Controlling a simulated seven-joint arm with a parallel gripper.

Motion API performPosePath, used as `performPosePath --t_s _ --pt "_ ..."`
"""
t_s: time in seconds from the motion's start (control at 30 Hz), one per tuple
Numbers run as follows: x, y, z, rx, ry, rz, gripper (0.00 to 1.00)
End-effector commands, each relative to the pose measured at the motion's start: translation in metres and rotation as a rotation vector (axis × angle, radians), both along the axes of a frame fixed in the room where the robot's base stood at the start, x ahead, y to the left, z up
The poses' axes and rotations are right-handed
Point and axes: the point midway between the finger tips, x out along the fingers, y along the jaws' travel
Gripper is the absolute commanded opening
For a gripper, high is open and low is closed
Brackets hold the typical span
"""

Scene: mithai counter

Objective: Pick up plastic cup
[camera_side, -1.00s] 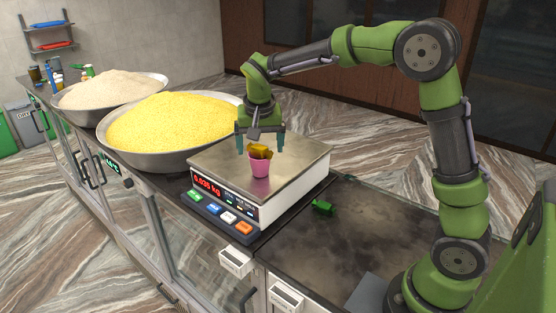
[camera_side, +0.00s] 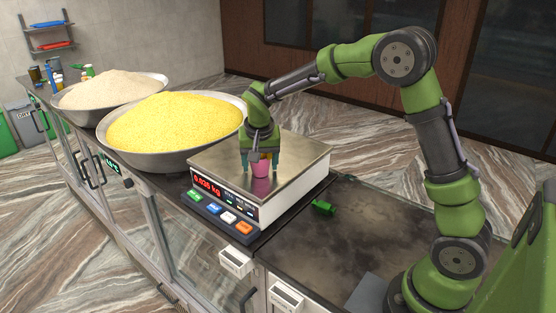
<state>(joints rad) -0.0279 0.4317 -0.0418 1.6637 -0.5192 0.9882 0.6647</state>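A small pink plastic cup (camera_side: 260,169) stands on the metal plate of a weighing scale (camera_side: 300,160). Its top and the yellow-brown content seen earlier are now mostly hidden by my gripper. My gripper (camera_side: 260,165) points down over the cup, with one teal finger on each side of it. The fingers are apart, at about the cup's height. I cannot tell whether they touch the cup. The scale's red display reads about 0.035 kg.
A large metal bowl of yellow grain (camera_side: 175,122) stands close left of the scale, with a bowl of pale grain (camera_side: 108,92) behind it. A small green object (camera_side: 323,207) lies on the dark counter (camera_side: 340,240) right of the scale. Most of that counter is clear.

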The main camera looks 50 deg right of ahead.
Motion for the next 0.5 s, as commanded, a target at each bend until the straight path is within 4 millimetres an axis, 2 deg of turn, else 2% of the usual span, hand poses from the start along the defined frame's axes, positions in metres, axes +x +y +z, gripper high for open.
performPosePath --t_s 0.03,0.2,0.5 --pt "0.0000 0.0000 0.0002 0.000 0.000 0.000 0.58" --pt "-0.0001 0.0001 0.0003 0.000 0.000 0.000 0.35" --pt "0.0001 0.0000 0.0014 0.000 -0.001 0.000 0.34"
